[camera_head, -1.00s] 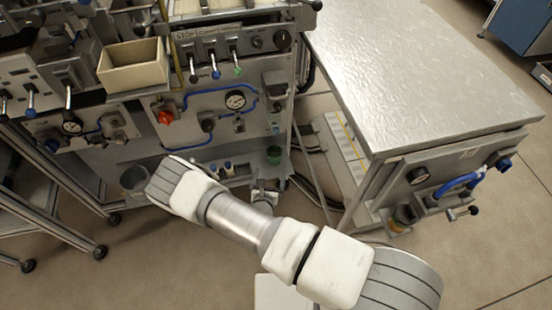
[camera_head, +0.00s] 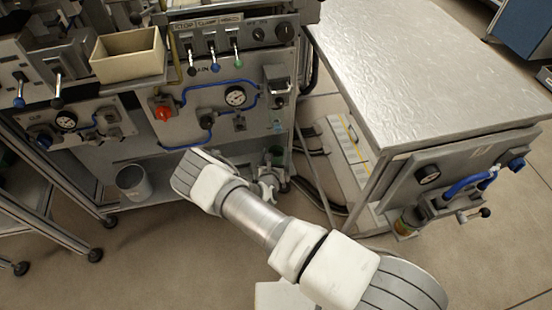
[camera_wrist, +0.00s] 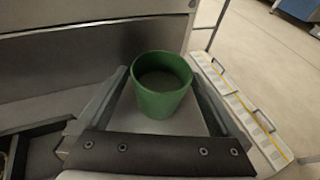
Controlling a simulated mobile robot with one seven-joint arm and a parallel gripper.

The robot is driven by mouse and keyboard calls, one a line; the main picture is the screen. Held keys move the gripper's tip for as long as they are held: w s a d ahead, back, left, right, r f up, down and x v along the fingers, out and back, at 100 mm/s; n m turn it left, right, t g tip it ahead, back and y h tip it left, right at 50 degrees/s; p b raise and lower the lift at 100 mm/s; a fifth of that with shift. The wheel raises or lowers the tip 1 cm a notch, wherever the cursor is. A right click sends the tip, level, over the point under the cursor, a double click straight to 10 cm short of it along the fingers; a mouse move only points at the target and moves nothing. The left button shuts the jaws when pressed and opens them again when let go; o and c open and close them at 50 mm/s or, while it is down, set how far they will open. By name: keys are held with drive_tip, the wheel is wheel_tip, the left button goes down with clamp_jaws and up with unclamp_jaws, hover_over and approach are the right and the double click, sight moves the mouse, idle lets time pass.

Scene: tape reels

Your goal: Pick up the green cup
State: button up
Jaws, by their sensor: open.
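The green cup (camera_wrist: 162,92) stands upright with its open top facing the wrist camera. In the head view the cup (camera_head: 276,156) is small, on the low shelf of the machine near its right end, partly in shadow. My gripper (camera_wrist: 159,76) is open, with one finger on each side of the cup in the wrist view. I cannot tell whether either finger touches it. In the head view my gripper (camera_head: 267,187) is at the shelf's front, just below the cup and partly hidden by my arm.
A metal-topped cabinet (camera_head: 420,60) stands to the right. A grey bin (camera_head: 134,183) is at the machine's lower left. A cream box (camera_head: 128,62) sits higher up. A pale strip with handles (camera_wrist: 240,110) lies right of the cup. Open floor lies in front.

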drive_tip(key=c, duration=1.5)
